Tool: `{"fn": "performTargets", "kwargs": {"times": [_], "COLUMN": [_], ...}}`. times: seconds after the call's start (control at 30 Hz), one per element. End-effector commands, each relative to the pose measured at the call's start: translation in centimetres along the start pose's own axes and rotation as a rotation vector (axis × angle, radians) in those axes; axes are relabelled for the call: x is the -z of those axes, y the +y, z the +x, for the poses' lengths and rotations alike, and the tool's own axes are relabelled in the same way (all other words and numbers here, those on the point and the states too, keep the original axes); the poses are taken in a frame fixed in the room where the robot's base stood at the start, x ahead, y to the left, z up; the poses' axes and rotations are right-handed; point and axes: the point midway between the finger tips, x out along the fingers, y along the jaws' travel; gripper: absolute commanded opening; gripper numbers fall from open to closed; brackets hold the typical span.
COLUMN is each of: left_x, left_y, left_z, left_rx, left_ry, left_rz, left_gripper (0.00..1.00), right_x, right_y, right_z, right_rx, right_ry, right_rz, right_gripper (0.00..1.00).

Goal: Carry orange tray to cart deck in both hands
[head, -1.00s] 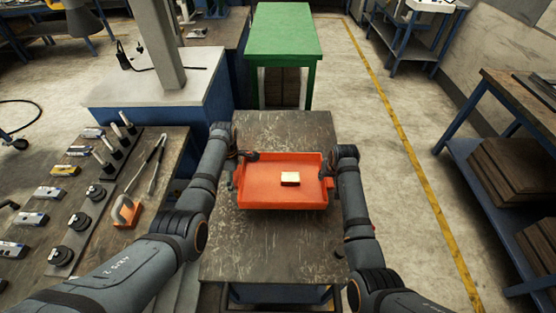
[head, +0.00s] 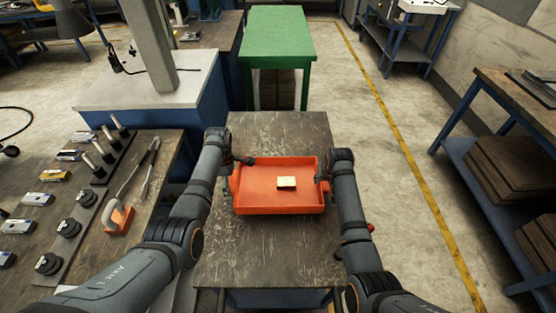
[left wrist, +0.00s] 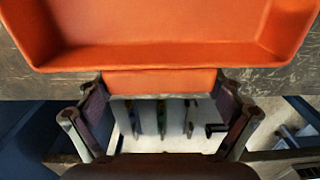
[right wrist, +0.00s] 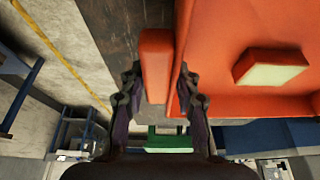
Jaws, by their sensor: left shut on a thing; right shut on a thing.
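The orange tray (head: 262,204) is in the middle of the head view, over a worn dark table (head: 250,245). I cannot tell whether it touches the tabletop. A small pale block (head: 287,183) lies in it. My left gripper (head: 235,182) is at the tray's left end; in the left wrist view its fingers (left wrist: 160,105) are shut on an orange handle (left wrist: 160,82). My right gripper (head: 323,182) is at the right end; in the right wrist view its fingers (right wrist: 160,92) are shut on the other handle (right wrist: 155,60). The tray looks about level.
A bench with tools, including an orange-based one (head: 119,219), stands at left. A pale-topped blue cabinet (head: 160,85) with a grey post stands behind it. A green table (head: 278,35) is straight ahead. A shelved bench (head: 490,140) is at right; floor between is clear.

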Motion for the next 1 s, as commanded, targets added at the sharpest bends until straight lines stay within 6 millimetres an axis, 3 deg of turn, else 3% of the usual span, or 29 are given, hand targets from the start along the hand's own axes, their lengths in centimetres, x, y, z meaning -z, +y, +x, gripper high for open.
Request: {"fn": "performTargets", "kwargs": {"times": [0.43,0.47,0.5,0.6,0.87,1.0], "left_x": [-0.4,-0.4,-0.3,-0.2,-0.1,-0.1], "left_y": [0.0,-0.1,-0.1,-0.1,0.0,0.1], "left_z": [4.0,3.6,3.5,3.5,3.4,2.3], "left_rx": [0.001,0.002,0.002,0.002,0.000,-0.003], "left_ry": [-0.007,-0.007,-0.006,-0.005,-0.002,-0.002], "left_rz": [0.004,0.004,0.004,0.003,0.001,0.001], "left_gripper": [0.42,0.97,1.00,1.00,1.00,1.00], "right_x": [-1.3,-1.2,-1.2,-1.2,-1.3,-1.3], "right_y": [-0.3,-0.3,-0.3,-0.2,-0.1,-0.1], "right_z": [3.6,3.2,3.1,3.1,3.1,3.1], "right_rx": [0.008,0.008,0.008,0.006,0.002,0.001], "right_ry": [0.006,0.003,0.003,0.002,0.000,0.000], "right_rz": [0.002,0.002,0.002,0.001,0.000,0.000], "right_gripper": [0.00,0.35,0.41,0.54,0.54,0.54]}}
